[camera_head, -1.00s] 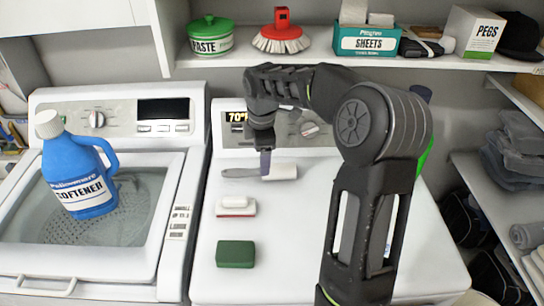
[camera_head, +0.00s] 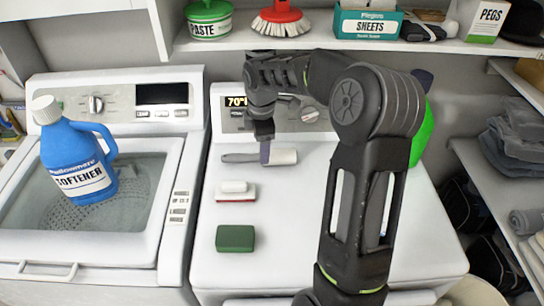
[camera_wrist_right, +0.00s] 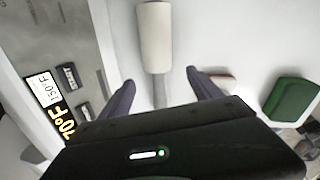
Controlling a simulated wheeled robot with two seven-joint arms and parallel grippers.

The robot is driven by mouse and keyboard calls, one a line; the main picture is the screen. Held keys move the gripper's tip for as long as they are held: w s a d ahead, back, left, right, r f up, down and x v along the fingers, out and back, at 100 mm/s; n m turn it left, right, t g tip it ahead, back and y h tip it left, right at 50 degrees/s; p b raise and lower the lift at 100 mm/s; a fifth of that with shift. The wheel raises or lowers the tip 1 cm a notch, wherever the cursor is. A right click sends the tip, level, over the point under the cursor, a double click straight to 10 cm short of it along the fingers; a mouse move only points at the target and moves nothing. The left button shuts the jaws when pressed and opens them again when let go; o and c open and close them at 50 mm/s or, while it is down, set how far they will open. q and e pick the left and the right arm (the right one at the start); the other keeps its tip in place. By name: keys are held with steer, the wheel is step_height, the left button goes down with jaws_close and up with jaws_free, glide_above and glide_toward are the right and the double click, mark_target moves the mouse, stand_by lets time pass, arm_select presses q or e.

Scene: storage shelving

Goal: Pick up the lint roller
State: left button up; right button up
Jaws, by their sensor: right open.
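The lint roller has a white roll (camera_head: 284,156) and a grey handle (camera_head: 238,157). It lies on the white top of the right-hand machine (camera_head: 220,190), below the control panel. My right gripper (camera_head: 264,153) is above it, where the handle meets the roll. In the right wrist view the two fingers (camera_wrist_right: 159,77) are open, one on each side of the handle (camera_wrist_right: 159,92). The roll (camera_wrist_right: 154,38) is just beyond the fingertips. I see a gap on both sides of the handle. My left gripper is not in view.
A small red-and-white brush (camera_head: 235,191) and a green sponge (camera_head: 235,238) lie nearer on the machine top. A green bottle (camera_head: 420,130) stands behind my right arm. A blue softener jug (camera_head: 75,165) stands on the left machine. A shelf (camera_head: 330,42) crosses above.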

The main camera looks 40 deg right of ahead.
steer(key=f, duration=0.3)
steer(key=w+f, duration=0.1)
steer(key=f, duration=0.1)
steer(key=shift+d+f+b, duration=0.1)
steer(key=shift+d+b, duration=0.15)
steer(key=shift+b, duration=0.15)
steer(key=shift+c, duration=0.5)
steer(key=c, duration=1.4)
steer(key=shift+c, duration=0.2)
step_height(320, 180, up, 10)
steer(key=shift+p, duration=0.4)
